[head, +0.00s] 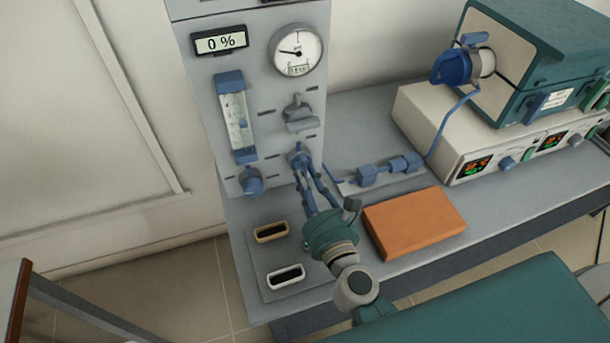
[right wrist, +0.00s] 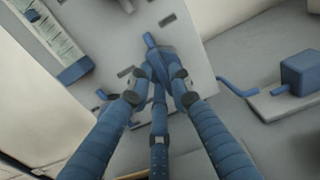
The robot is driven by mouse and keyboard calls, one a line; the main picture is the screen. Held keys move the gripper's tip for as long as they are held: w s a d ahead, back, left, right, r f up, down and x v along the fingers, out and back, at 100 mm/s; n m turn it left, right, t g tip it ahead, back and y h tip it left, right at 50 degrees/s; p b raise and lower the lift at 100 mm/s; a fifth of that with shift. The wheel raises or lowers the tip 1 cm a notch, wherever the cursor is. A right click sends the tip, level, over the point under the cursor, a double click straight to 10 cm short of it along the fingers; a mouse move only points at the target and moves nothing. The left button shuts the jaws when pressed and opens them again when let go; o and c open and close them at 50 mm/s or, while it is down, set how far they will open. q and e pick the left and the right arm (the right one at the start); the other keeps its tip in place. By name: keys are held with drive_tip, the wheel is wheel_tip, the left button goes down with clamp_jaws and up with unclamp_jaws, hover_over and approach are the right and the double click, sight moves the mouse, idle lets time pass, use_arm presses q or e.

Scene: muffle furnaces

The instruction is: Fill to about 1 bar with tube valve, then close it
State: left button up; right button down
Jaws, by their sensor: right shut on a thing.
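A grey gas panel (head: 275,95) carries a round gauge (head: 297,50) whose needle points left, its numbers too small to read. Below it are a grey valve knob (head: 299,113) and a small blue valve (head: 298,152). My right gripper (head: 302,164) reaches up to the small blue valve with its fingers around it and is shut on it. In the right wrist view the fingertips (right wrist: 168,82) close about the blue valve's handle (right wrist: 152,45); its handle is tilted there. No label shows which valve is the tube valve. My left gripper is not in view.
The panel also has a 0 % display (head: 220,42), a flow tube (head: 235,118) and another blue knob (head: 250,182). An orange block (head: 414,222) and a blue fitting (head: 388,169) are right of my arm. A furnace (head: 540,60) stands at the right.

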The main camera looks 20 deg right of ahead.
drive_tip(key=c, duration=1.6)
unclamp_jaws()
drive_tip(key=shift+o, duration=0.2)
drive_tip(key=s, duration=1.2)
drive_tip(key=shift+d, duration=0.2)
